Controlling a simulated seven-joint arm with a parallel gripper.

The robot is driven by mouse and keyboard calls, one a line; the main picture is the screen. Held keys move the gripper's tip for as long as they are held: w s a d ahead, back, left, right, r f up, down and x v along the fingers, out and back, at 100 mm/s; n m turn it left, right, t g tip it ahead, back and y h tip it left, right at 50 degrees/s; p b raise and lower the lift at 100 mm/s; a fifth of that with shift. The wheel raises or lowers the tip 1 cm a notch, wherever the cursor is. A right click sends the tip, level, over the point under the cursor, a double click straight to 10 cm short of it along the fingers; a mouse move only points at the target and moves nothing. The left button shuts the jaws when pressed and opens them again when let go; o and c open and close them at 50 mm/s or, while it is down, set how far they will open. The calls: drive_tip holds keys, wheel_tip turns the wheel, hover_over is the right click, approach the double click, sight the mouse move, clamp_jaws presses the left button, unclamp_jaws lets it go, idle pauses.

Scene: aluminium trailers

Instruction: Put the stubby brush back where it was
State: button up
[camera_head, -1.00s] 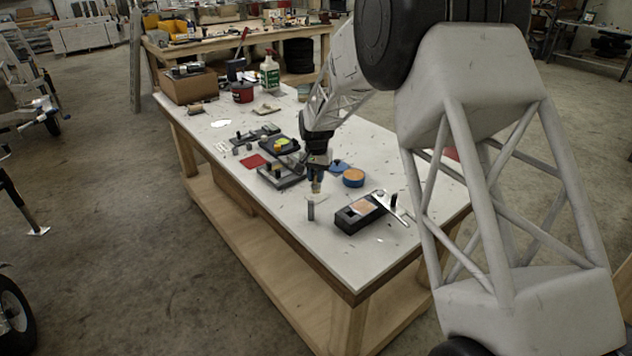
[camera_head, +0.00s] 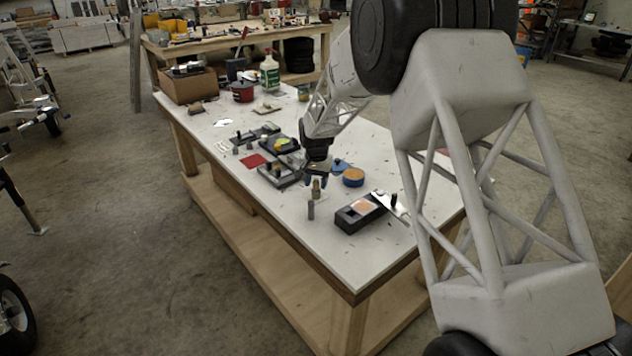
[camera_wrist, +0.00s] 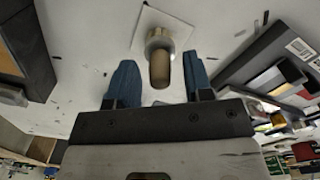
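The stubby brush (camera_wrist: 160,66), with a tan rounded handle and a metal collar, stands on a pale square patch (camera_wrist: 149,17) on the white table in the wrist view. In the head view the brush (camera_head: 316,191) is small, just below my gripper (camera_head: 316,182). My gripper (camera_wrist: 159,72) is open, with one blue finger on each side of the handle. Gaps show between the handle and both fingers, so it is not held. The brush's lower end is hidden behind its collar.
A grey cylinder (camera_head: 311,211) stands close in front of the brush. Dark trays (camera_head: 279,177) lie to the left. The near table corner is clear.

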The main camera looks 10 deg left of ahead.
sight(317, 180)
drive_tip(key=shift+r, duration=0.15)
wheel_tip(317, 180, up, 12)
idle(0.8)
idle(0.8)
drive_tip(key=s+d+r+t, duration=0.1)
drive_tip(key=s+d+r, duration=0.6)
drive_tip(key=s+d, duration=0.3)
drive_tip(key=s+d+r, duration=0.7)
drive_tip(key=s+d, duration=0.1)
drive_tip(key=s, duration=0.4)
drive_tip(key=s+d+f, duration=0.1)
drive_tip(key=s+d, duration=0.2)
drive_tip(key=s, duration=0.7)
drive_tip(key=s+d+f+n+t, duration=0.1)
drive_tip(key=s+d, duration=0.3)
drive_tip(key=s, duration=0.7)
drive_tip(key=s+d+f+n, duration=0.1)
drive_tip(key=s+d+f, duration=0.1)
drive_tip(key=s, duration=0.8)
drive_tip(key=shift+s+d+t, duration=0.3)
drive_tip(key=shift+s+d, duration=0.05)
drive_tip(key=shift+d, duration=0.35)
